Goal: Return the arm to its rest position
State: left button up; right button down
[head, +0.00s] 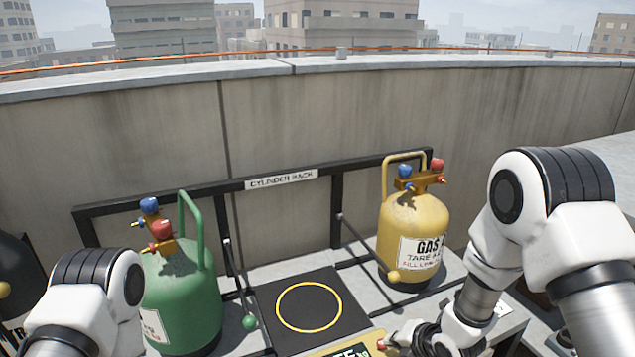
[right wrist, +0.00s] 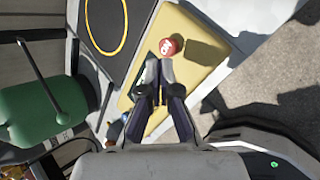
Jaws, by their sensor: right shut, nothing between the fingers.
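My right arm comes in from the right in the head view and bends down to my right gripper (head: 400,338) at the bottom edge. In the right wrist view the two fingers of this gripper (right wrist: 159,72) are together and empty. They are over a yellow panel (right wrist: 190,28), close to a round red button (right wrist: 170,47) with white lettering. I cannot tell whether the fingertips touch the panel. Of my left arm, only white and dark links show at the lower left of the head view; its gripper is out of frame.
A green cylinder (head: 182,295) and a yellow gas cylinder (head: 412,235) stand at a black cylinder rack (head: 335,205). Between them a black pad (head: 270,310) with a yellow ring is bare. The yellow panel's lit display (head: 352,350) is cut off below. A concrete parapet (head: 300,115) closes the back.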

jog(key=s+d+f+m+g+h, duration=0.1)
jog(key=s+d+f+m+g, duration=0.1)
jog(key=s+f+m, duration=0.55)
jog(key=s+d+f+m+g+h, duration=0.1)
jog(key=s+d+f+m+g, duration=0.15)
jog(key=s+m, duration=0.85)
jog(key=s+d+f+m+g+h, duration=0.1)
jog(key=s+f+m+g, duration=0.1)
jog(key=s+f+m, duration=0.55)
jog(key=s+r+m+p, duration=0.1)
jog(key=s+r+p, duration=0.1)
jog(key=r+p, duration=0.7)
jog(key=s+r+m+p, duration=0.1)
jog(key=s+r+p, duration=0.2)
jog(key=r+p, duration=0.6)
notch_tip(320, 180, up, 3)
jog(key=shift+s+d+r+g, duration=0.1)
jog(key=shift+s+d+g, duration=0.15)
jog(key=shift+d+g, duration=0.2)
